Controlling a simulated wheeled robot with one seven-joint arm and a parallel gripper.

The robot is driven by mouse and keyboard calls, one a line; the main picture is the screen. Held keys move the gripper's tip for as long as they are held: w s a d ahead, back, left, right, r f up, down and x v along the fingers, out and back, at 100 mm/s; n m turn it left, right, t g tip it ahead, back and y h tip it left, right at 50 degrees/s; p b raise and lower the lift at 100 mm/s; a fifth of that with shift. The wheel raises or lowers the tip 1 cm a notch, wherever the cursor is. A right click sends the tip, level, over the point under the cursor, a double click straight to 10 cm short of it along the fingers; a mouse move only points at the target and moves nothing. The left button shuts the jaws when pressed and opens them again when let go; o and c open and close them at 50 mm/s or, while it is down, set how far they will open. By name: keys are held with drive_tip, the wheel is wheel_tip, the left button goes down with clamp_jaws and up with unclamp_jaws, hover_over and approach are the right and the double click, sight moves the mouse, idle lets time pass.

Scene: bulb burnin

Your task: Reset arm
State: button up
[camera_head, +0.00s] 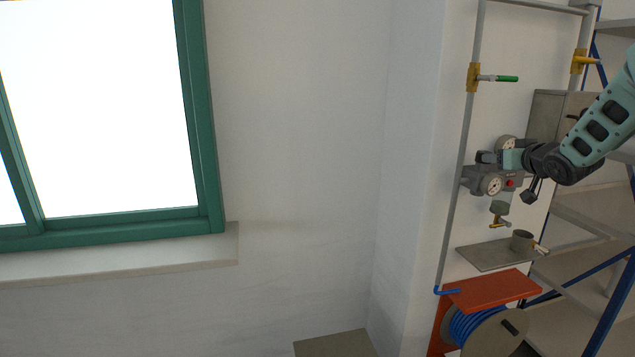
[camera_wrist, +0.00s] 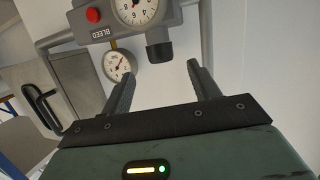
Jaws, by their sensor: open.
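My gripper (camera_head: 487,157) is at the right in the head view, at the end of my arm reaching in from the right edge. It is in front of a grey gauge unit (camera_head: 474,180) on the pipework. In the wrist view my gripper (camera_wrist: 160,82) has its two dark fingers apart, with nothing held between them. Beyond the fingers are a large dial gauge (camera_wrist: 137,10), a smaller gauge (camera_wrist: 117,65), a red button (camera_wrist: 93,15) above the word BLEED, and a dark fitting (camera_wrist: 158,50). Whether a finger touches the unit, I cannot tell.
Below are a grey shelf (camera_head: 485,256) with a cup (camera_head: 522,240), a red panel (camera_head: 490,291) and a blue hose reel (camera_head: 470,325). Blue-framed racking (camera_head: 610,310) stands right. A window (camera_head: 95,110) is left.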

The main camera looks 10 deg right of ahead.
drive_tip(key=s+a+f+g+y, duration=0.1)
drive_tip(key=s+a+f+g, duration=0.35)
drive_tip(key=s+a, duration=0.45)
drive_tip(key=s+a+f+n+g, duration=0.1)
drive_tip(key=s+a+f+g, duration=0.3)
drive_tip(key=s+a, duration=0.5)
drive_tip(key=s+a+f+g+y, duration=0.1)
drive_tip(key=s+a+f+g, duration=0.2)
drive_tip(key=s+a+f, duration=0.6)
drive_tip(key=s+a+r+n+g, duration=0.3)
drive_tip(key=s+a+n, duration=0.5)
drive_tip(key=s+a, duration=0.8)
drive_tip(key=shift+s+a+r+y, duration=0.3)
drive_tip(key=shift+s+a+r, duration=0.1)
drive_tip(key=shift+r, duration=0.25)
